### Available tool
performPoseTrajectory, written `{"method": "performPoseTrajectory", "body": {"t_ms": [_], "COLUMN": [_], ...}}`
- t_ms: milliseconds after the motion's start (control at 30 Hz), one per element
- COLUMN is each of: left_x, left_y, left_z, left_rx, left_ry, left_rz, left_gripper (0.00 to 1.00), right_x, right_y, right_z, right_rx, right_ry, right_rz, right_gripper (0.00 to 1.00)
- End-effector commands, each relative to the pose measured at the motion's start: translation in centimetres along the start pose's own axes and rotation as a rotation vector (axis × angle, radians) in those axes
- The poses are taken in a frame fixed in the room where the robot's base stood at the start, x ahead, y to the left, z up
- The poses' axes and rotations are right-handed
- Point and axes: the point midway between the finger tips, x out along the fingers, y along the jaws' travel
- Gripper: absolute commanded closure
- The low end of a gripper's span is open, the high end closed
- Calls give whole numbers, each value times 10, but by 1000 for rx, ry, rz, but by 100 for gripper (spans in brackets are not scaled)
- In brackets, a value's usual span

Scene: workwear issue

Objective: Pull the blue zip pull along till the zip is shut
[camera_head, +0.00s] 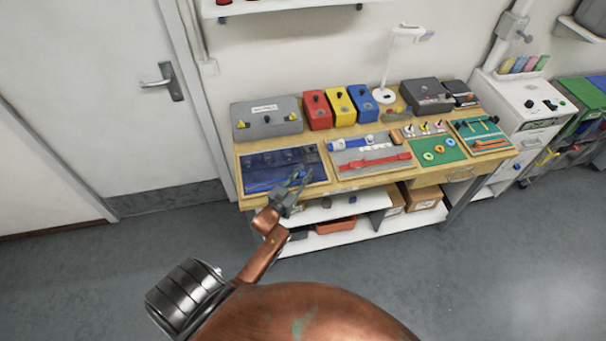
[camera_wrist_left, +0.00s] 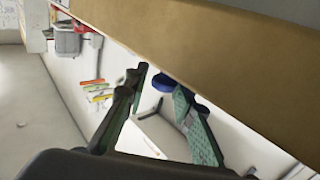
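A dark blue panel (camera_head: 262,160) in a wood-edged tray lies at the left end of the workbench, with a brighter blue strip (camera_head: 262,186) along its front part. The blue zip pull cannot be made out at this size. My left gripper (camera_head: 298,178) appears over the panel's front right corner in the head view. There the bench edge (camera_wrist_left: 220,50) crosses close above the fingers, and the panel does not show. My right gripper is not in view.
The workbench (camera_head: 335,184) also holds a grey box (camera_head: 266,118), red, yellow and blue boxes, a tray with a red strap (camera_head: 376,162), and a green mat (camera_head: 447,152). A white shelf (camera_head: 335,236) with boxes is below. The floor in front is clear.

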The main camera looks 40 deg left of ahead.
Motion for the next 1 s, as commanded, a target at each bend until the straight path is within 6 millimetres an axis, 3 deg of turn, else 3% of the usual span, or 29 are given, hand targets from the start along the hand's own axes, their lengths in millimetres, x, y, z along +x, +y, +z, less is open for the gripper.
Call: {"method": "performPoseTrajectory", "body": {"t_ms": [167,533,1000], "left_x": [0,-8,-97], "left_y": [0,-1,0], "left_z": [0,2,1], "left_rx": [0,0,-1], "left_ry": [0,-3,-2], "left_rz": [0,-2,-1], "left_gripper": [65,65,65], "right_x": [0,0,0], "right_y": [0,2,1], "right_z": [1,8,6], "right_rx": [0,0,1], "right_ry": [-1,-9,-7], "right_rz": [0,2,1], "right_gripper": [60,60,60]}}
